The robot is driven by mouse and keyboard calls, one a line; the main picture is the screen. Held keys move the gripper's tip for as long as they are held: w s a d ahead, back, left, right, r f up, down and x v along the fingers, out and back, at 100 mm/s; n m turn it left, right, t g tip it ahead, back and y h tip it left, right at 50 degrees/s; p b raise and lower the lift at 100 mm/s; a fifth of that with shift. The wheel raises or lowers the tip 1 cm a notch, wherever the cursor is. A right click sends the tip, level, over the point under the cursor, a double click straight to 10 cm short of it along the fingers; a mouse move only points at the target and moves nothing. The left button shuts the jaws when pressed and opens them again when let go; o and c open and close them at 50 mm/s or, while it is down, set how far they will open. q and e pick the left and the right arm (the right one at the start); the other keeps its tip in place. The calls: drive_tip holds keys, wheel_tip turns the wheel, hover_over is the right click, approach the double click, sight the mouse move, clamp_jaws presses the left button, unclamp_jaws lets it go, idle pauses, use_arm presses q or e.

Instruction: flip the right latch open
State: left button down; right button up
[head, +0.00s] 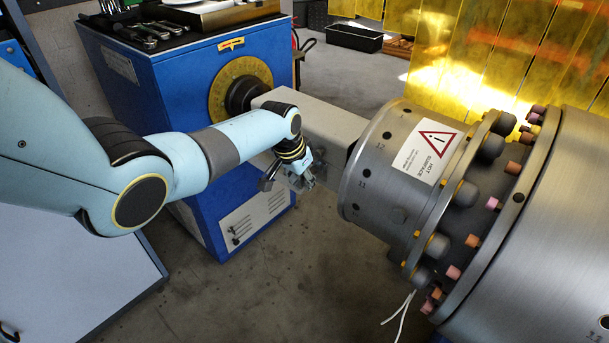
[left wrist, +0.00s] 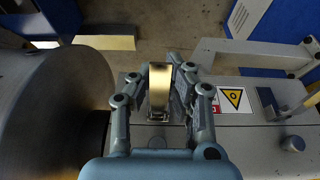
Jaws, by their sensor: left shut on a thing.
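A brass-coloured latch lever (left wrist: 159,88) stands up between the fingers of my left gripper (left wrist: 163,78) in the left wrist view, with a small metal base below it. My left gripper is shut on this lever. In the head view my left gripper (head: 307,182) is at the side of the grey beam housing (head: 330,125), near its end by the large steel drum; the lever is hidden there by the fingers. Which latch this is on the housing I cannot tell for certain. My right gripper is in neither view.
The steel drum (head: 385,160) with a hot-surface label stands just right of the gripper, with bolts on its flange. A blue machine cabinet (head: 150,95) with a yellow dial (head: 228,88) stands behind the arm. The floor (head: 300,285) below the gripper is mostly clear.

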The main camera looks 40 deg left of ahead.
sight(299, 186)
use_arm(q)
drive_tip(key=shift+r+g, duration=0.4)
drive_tip(key=shift+g, duration=0.5)
drive_tip(key=shift+w, duration=0.1)
drive_tip(key=c, duration=1.2)
unclamp_jaws()
drive_tip(key=shift+r, duration=0.1)
wheel_tip(299, 186, up, 12)
drive_tip(key=s, duration=0.2)
drive_tip(key=shift+a, duration=0.1)
